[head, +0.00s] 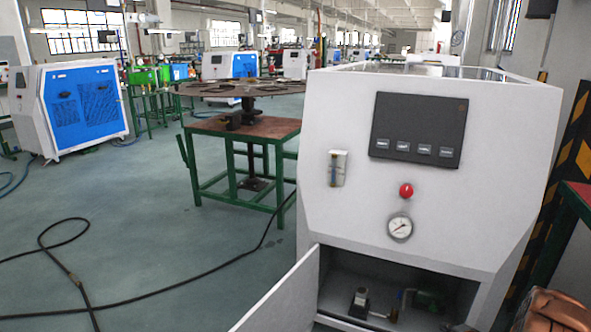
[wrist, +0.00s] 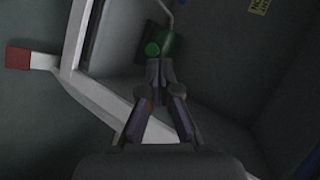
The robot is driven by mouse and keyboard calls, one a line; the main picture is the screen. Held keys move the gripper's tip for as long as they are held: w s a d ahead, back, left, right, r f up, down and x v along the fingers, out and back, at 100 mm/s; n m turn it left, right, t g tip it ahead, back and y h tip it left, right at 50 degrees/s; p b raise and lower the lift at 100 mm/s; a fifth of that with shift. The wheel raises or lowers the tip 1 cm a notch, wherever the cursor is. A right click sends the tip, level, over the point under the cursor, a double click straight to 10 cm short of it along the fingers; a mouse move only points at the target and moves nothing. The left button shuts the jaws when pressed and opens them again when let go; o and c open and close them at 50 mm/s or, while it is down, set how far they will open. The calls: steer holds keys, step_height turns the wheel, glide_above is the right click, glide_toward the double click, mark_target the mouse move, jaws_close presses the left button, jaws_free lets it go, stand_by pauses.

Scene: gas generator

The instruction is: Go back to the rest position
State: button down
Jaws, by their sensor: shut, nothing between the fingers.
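My gripper (wrist: 157,75) shows in the wrist view with its fingertips together and nothing between them. The tips lie just below a green part (wrist: 160,44) with a thin bent metal rod; I cannot tell whether they touch it. My gripper does not show clearly in the head view.
A pale frame edge (wrist: 95,90) and a red-and-white piece (wrist: 18,58) lie left of my gripper in the wrist view. A green-legged table (head: 240,130) stands left of the generator. A black hose (head: 150,297) crosses the otherwise open floor.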

steer(key=a+r+n+g+h+p, duration=0.3)
steer(key=r+p, duration=0.4)
steer(key=r, duration=1.2)
steer(key=s+a+r+n+g+p, duration=0.25)
steer(key=s+a+r, duration=0.2)
steer(key=r, duration=0.45)
steer(key=s+a+r+n+g+p, duration=0.1)
steer(key=s+a+r+n+p, duration=0.25)
steer(key=r, duration=0.55)
steer(key=s+a+r+n+g+y+p, duration=0.1)
steer(key=s+a+r+p, duration=0.3)
steer(key=s+a+r, duration=0.4)
steer(key=s+a+r+n+g+y+p, duration=0.1)
steer(key=s+a+r+n+g+p, duration=0.2)
steer(key=s, duration=1.1)
steer(key=s+a+r+n+g+y+p, duration=0.1)
steer(key=s+a+r+n+g+p, duration=0.1)
steer(key=s+a+r+p, duration=0.5)
steer(key=s+a+r+n, duration=0.1)
steer(key=s+a+r, duration=0.4)
steer(key=a, duration=0.3)
steer(key=shift+a+r+g, duration=0.35)
steer(key=shift+a+r, duration=0.05)
steer(key=shift+r, duration=0.3)
steer(key=shift+d, duration=0.1)
